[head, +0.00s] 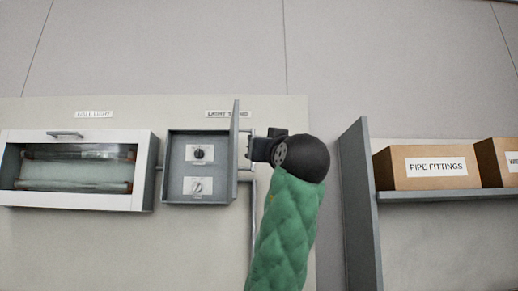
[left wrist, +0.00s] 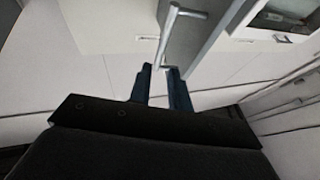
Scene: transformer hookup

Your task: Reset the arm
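My left gripper (head: 254,150) is beside the open door (head: 236,150) of the grey switch box (head: 167,170) in the head view. Its arm has a green quilted sleeve. In the left wrist view its two fingers (left wrist: 160,82) stand apart with a light gap between them. The door's bar handle (left wrist: 168,38) ends close to the fingertips; I cannot tell whether they touch. The box holds a black knob (head: 199,152) above a pale knob (head: 197,187). My right gripper is not in view.
A white-framed wall case (head: 146,175) with a glass front is left of the box. At right, a grey shelf (head: 430,195) with an upright side panel (head: 358,200) holds a box labelled PIPE FITTINGS (head: 425,167). A conduit runs down below the door. The wall above is clear.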

